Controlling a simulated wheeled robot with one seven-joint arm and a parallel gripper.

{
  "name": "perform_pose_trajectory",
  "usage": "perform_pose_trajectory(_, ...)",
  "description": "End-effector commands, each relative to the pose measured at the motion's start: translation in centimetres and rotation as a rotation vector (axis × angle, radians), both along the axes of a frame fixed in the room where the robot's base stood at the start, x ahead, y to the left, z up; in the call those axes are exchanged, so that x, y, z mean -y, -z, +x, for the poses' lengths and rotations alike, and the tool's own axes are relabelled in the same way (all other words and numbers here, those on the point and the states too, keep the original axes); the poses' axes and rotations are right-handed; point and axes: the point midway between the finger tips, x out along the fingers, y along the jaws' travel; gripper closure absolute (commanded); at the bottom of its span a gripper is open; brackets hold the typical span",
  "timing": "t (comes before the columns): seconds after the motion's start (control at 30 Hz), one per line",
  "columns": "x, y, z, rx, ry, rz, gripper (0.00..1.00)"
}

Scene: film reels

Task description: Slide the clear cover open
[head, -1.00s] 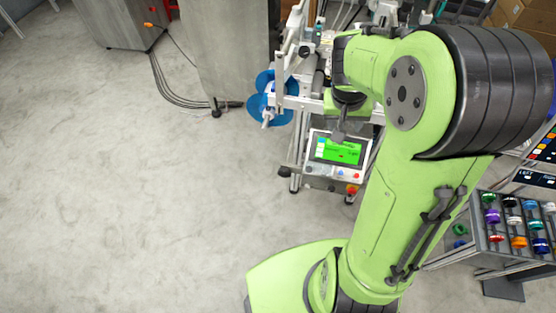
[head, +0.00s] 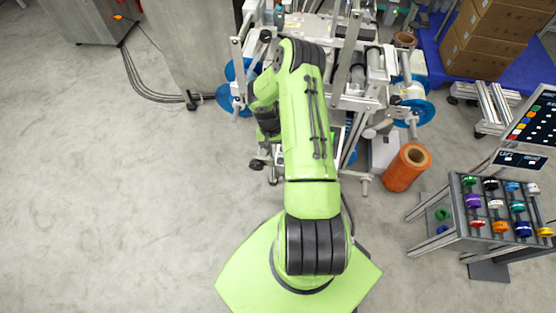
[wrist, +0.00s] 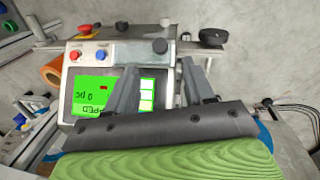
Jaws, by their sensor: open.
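The machine (head: 352,102) stands at top centre of the head view, partly covered by my arm. The wrist view shows the machine's control panel (wrist: 136,52) upside down, with a lit green screen (wrist: 88,94), a red knob, a blue button and black knobs. My gripper (wrist: 160,66) is open and empty, its two fingers apart in front of the panel. They overlap the panel in the picture; I see no clear contact. In the head view my gripper is hidden behind my arm.
Blue discs (head: 412,111) flank the machine. An orange roll (head: 402,172) stands at its right. A rack (head: 462,238) of coloured reels is farther right, with cardboard boxes (head: 485,40) behind. A metal cabinet (head: 195,40) stands at the back left. The left floor is clear.

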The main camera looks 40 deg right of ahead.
Motion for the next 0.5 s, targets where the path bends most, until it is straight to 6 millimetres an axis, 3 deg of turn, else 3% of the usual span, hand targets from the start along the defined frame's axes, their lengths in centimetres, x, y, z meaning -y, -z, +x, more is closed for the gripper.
perform_pose_trajectory(0.03, 0.1, 1.6, -0.2, -0.003, 0.003, 0.003, 0.47)
perform_pose_trajectory(0.23, 0.5, 6.2, -0.6, -0.001, 0.000, 0.002, 0.47)
perform_pose_trajectory(0.5, 0.9, 8.4, -0.8, 0.001, -0.001, -0.001, 0.47)
